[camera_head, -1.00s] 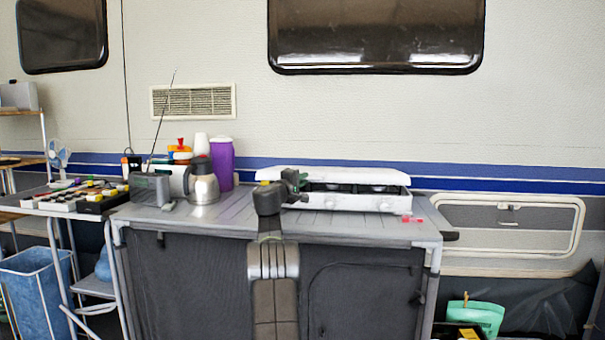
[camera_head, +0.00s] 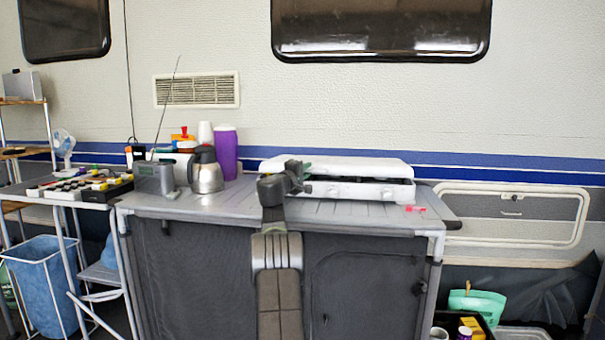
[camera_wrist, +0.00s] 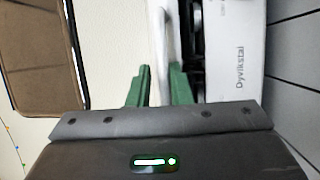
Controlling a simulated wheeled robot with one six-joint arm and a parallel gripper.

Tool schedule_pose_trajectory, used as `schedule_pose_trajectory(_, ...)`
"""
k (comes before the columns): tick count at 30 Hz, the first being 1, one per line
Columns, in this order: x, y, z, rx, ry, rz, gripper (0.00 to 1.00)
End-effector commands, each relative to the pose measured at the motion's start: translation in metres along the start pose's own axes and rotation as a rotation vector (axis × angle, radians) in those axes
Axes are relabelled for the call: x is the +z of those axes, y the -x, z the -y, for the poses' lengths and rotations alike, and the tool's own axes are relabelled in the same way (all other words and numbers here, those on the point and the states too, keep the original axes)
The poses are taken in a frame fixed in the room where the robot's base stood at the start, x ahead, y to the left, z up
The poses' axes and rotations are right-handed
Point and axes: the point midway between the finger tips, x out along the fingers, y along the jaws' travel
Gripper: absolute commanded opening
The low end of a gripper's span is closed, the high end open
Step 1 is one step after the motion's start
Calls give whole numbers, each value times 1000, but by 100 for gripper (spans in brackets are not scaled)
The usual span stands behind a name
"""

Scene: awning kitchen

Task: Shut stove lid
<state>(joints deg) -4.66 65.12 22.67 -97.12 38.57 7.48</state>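The stove (camera_head: 360,190) is a white, low, wide box on the grey table. Its white lid (camera_head: 345,166) is low over the body, with a narrow dark gap under its front edge, clearest at the right. In the wrist view the stove's front (camera_wrist: 238,60) reads "Dyvikstal" and the lid edge (camera_wrist: 164,40) runs as a white strip beyond the fingertips. My gripper (camera_wrist: 160,72) has two green fingers standing apart, near that edge; contact is unclear. In the head view my gripper (camera_head: 300,172) is at the stove's left front, its fingertips partly hidden.
A steel jug (camera_head: 206,172), a purple container (camera_head: 225,152) and a grey radio (camera_head: 153,178) stand left of the stove. Small pink items (camera_head: 415,208) lie at the table's right. The caravan wall with a dark window (camera_head: 380,30) is behind. The table front is largely clear.

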Motion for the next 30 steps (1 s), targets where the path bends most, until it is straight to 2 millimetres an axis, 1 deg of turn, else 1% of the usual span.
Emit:
schedule_pose_trajectory(4, 0, 6, 2, -3, 1, -1, 19)
schedule_pose_trajectory(8, 0, 20, 1, -1, 1, -1, 19)
schedule_pose_trajectory(17, 0, 62, -2, 2, 1, -1, 19)
schedule_pose_trajectory(24, 0, 101, -2, 1, 0, -2, 19)
schedule_pose_trajectory(30, 0, 127, -3, 2, 0, -1, 19)
